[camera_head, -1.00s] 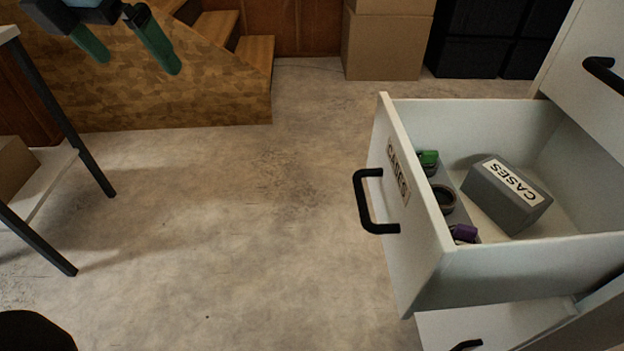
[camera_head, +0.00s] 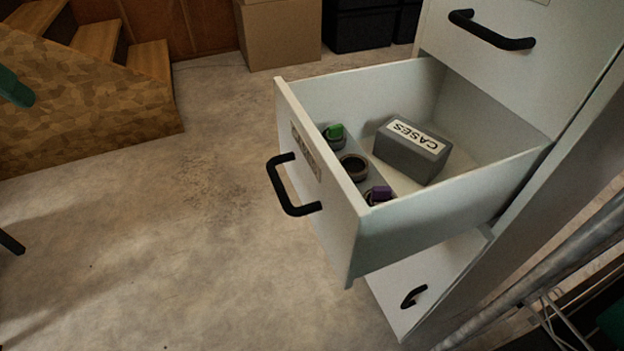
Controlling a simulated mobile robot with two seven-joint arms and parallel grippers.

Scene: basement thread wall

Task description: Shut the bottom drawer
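A white drawer unit stands at the right. One drawer (camera_head: 430,215) is pulled far out, with a black bar handle (camera_head: 287,190) on its labelled front. Below it is a lower white front (camera_head: 388,292) with a black handle (camera_head: 413,297). This lower front looks flush with the unit, though the open drawer partly covers it. Above, an upper front with a black handle (camera_head: 490,32) looks shut. My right gripper is not seen.
The open drawer holds a grey box (camera_head: 410,150) labelled CASES, a green item (camera_head: 334,131), a round dark item (camera_head: 353,167) and a purple item (camera_head: 378,194). Wooden stairs (camera_head: 90,100) and a cardboard box (camera_head: 280,35) stand behind. The concrete floor left of the drawers is clear.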

